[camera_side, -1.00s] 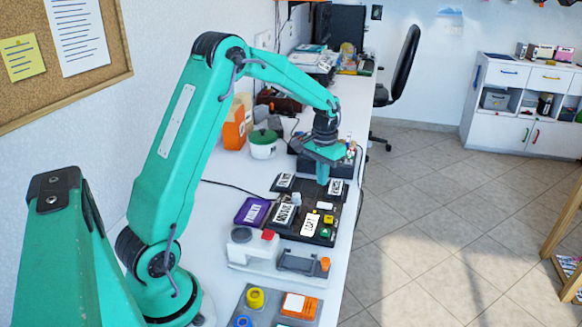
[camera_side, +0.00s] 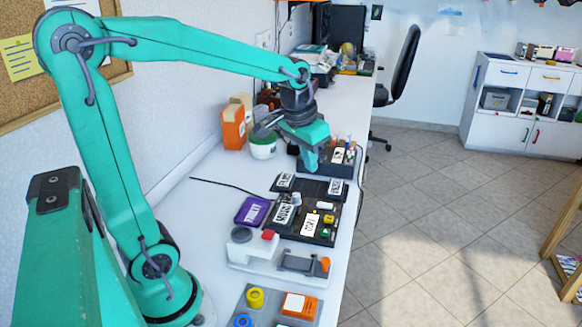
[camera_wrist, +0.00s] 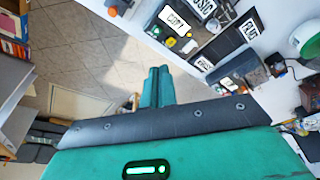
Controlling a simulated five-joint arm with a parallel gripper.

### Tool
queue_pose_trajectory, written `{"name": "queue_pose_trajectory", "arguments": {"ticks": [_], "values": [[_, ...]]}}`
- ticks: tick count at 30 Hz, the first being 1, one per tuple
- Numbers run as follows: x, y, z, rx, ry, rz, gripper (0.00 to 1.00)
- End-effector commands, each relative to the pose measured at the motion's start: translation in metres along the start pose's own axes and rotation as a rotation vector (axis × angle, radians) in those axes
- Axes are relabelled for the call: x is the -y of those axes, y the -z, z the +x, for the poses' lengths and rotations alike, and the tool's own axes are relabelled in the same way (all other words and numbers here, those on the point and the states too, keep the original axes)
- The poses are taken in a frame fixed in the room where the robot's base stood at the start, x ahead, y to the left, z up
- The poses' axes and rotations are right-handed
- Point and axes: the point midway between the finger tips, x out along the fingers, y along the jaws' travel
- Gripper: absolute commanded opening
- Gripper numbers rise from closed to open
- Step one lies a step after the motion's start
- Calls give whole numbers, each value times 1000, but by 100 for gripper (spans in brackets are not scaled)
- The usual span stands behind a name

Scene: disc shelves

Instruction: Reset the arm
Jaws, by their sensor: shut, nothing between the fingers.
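My gripper (camera_side: 311,163) is shut and empty in the side view. It hangs above the white desk, over the gap between the dark labelled tray (camera_side: 322,190) and the dark box (camera_side: 341,158) behind it. In the wrist view my gripper (camera_wrist: 157,84) shows as two teal fingers pressed together. The labelled tray (camera_wrist: 205,32) lies beyond the fingers at the upper right there. Its far parts hold small coloured pieces and white labels.
A purple labelled block (camera_side: 252,210) lies left of the tray. A grey-white device (camera_side: 270,255) stands in front of it. A green-lidded pot (camera_side: 263,148) and an orange box (camera_side: 233,127) stand behind left. The floor right of the desk is open.

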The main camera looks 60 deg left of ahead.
Motion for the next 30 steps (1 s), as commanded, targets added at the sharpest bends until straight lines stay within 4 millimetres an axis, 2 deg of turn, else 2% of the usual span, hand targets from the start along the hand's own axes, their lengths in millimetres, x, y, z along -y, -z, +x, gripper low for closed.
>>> {"name": "queue_pose_trajectory", "arguments": {"ticks": [3,9,21,30], "values": [[-9,-19,-15,-38,-6,19,0],[-21,-50,-32,-95,-17,47,0],[-37,-111,-47,-204,-44,100,0],[-40,-130,-46,-235,-55,115,0]]}}
